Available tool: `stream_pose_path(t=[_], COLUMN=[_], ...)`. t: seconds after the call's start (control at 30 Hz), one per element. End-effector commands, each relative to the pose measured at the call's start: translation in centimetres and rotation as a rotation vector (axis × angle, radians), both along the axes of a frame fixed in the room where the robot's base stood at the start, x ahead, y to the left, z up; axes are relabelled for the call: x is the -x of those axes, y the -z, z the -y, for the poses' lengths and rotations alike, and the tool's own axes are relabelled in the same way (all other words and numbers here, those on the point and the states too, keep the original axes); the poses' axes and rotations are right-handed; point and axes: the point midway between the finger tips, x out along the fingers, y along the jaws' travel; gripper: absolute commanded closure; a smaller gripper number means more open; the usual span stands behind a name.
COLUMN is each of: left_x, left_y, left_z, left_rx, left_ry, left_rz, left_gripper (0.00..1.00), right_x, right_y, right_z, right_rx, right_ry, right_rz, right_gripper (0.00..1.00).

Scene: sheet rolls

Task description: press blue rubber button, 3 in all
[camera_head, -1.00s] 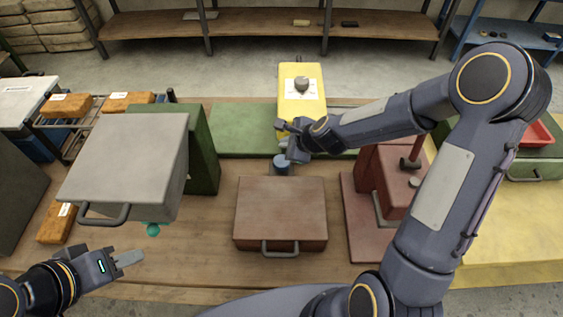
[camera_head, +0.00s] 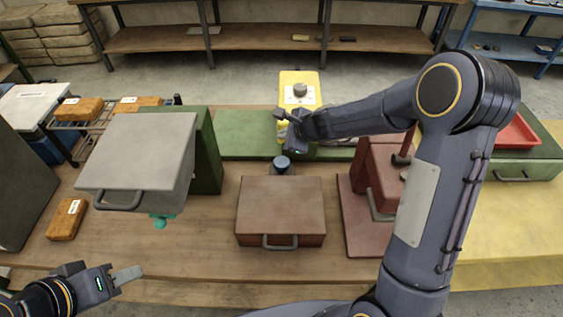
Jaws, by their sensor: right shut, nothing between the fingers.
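The blue rubber button (camera_head: 282,162) is a dark blue, round cap on a small grey base, behind the brown-red lidded box (camera_head: 281,205). My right gripper (camera_head: 289,136) is a little above and behind the button, and a gap shows between them. It is shut and holds nothing. My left gripper (camera_head: 127,275) is low at the left, near the front edge of the wooden table (camera_head: 200,250), far from the button. Its fingers are seen from the side, so their gap is hidden.
A yellow box with a grey knob (camera_head: 300,90) stands behind my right gripper. A grey box (camera_head: 140,152) with a teal knob (camera_head: 160,222) below stands left. A red press-like device (camera_head: 375,200) is right of the button.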

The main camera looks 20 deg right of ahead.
Motion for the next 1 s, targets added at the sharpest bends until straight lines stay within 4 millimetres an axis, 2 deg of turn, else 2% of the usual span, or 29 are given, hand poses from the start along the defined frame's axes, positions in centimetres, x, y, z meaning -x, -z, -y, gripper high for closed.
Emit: stream_pose_path(t=[0.6, 0.77, 1.0], left_x=[0.0, 0.0, 0.0], left_y=[7.7, 8.5, 8.3], left_z=[0.0, 0.0, 0.0], left_rx=[0.0, 0.0, 0.0], left_ry=[0.0, 0.0, 0.0], left_rz=[0.0, 0.0, 0.0], left_gripper=[0.64, 0.64, 0.64], right_x=[0.0, 0.0, 0.0], right_y=[7.9, 8.6, 8.5], right_z=[0.0, 0.0, 0.0], right_rx=[-0.001, 0.0, 0.0], right_ry=[0.001, 0.0, 0.0], right_rz=[0.0, 0.0, 0.0], right_gripper=[1.0, 1.0, 1.0])
